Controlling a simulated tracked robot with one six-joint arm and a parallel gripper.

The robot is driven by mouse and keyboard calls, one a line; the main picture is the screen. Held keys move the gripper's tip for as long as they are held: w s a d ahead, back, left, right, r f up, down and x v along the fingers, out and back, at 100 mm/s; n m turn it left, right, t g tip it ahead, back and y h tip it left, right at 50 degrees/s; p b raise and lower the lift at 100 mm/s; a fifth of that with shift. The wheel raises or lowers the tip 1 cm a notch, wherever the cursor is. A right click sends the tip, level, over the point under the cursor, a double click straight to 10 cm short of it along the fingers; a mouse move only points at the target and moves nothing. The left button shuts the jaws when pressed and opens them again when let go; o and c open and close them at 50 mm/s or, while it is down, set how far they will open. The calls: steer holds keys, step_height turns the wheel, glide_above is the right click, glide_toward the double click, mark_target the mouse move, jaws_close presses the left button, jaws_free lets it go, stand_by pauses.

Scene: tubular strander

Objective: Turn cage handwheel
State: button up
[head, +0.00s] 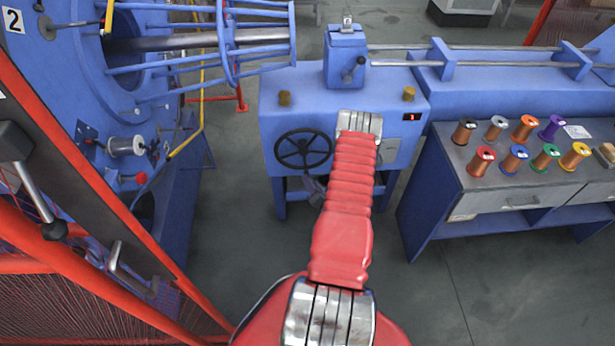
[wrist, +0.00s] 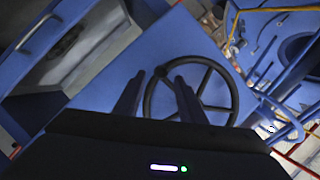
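The cage handwheel (head: 304,149) is a black spoked wheel on the front of the blue cabinet (head: 279,112), left of my red-sleeved arm in the head view. In the wrist view the handwheel (wrist: 235,98) appears beyond my gripper (wrist: 160,76). The gripper's two dark fingers are apart, with nothing seen clamped. The left finger lies just outside the rim in the picture, and the right finger overlaps the wheel. The near rim shows between them; I cannot tell whether they touch it. In the head view my gripper is mostly hidden by the arm.
The large blue cage (head: 95,75) with a bobbin (head: 126,146) stands left, behind a red-framed mesh guard (head: 95,275). A bench (head: 475,196) with several coloured wire spools stands right. Grey floor (head: 240,235) is open before the cabinet.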

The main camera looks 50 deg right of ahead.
steer(key=shift+x, duration=2.7)
steer(key=c, duration=0.9)
jaws_close()
steer(key=shift+d, duration=0.15)
